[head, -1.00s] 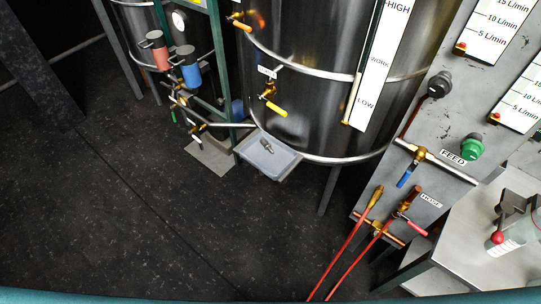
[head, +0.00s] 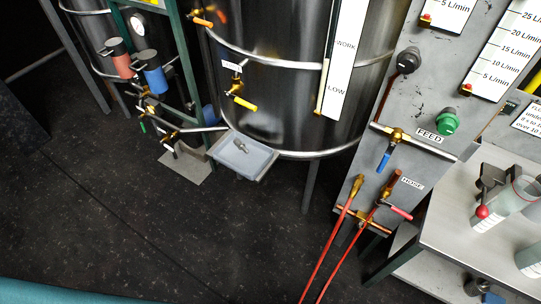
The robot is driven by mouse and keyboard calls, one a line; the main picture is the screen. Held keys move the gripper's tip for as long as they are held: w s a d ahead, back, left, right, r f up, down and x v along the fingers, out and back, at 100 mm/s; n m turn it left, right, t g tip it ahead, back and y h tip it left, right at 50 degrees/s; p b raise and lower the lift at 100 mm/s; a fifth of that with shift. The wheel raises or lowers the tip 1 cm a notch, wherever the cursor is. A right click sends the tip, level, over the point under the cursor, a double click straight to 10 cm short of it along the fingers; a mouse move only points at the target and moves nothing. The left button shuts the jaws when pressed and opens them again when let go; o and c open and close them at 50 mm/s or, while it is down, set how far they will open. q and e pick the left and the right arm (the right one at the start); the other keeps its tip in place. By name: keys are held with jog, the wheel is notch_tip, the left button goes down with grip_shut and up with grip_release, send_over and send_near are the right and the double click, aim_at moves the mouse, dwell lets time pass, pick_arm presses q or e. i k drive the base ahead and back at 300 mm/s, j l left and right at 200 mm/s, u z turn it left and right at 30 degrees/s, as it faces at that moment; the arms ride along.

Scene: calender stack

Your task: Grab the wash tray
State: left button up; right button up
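The wash tray is most likely the pale grey rectangular tray (head: 258,163) held out under the big steel tank, left of the middle of the head view. A small metal fitting lies inside it near its upper edge. The tray sits beside a green frame post, below a yellow-handled valve (head: 240,98). Neither of my grippers shows in the view.
A steel tank (head: 275,75) stands behind the tray. To the right are a grey panel with a green FEED knob (head: 447,121), red hoses (head: 335,245) and a metal bench (head: 455,222) with jars. Dark floor (head: 150,230) in front of the tray is clear.

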aim_at(249, 166)
jog(key=i+j+z, duration=0.1)
jog(key=z, duration=0.3)
jog(key=j+z, duration=0.6)
jog(key=z, duration=0.2)
jog(key=j+z, duration=0.25)
jog(key=z, duration=0.2)
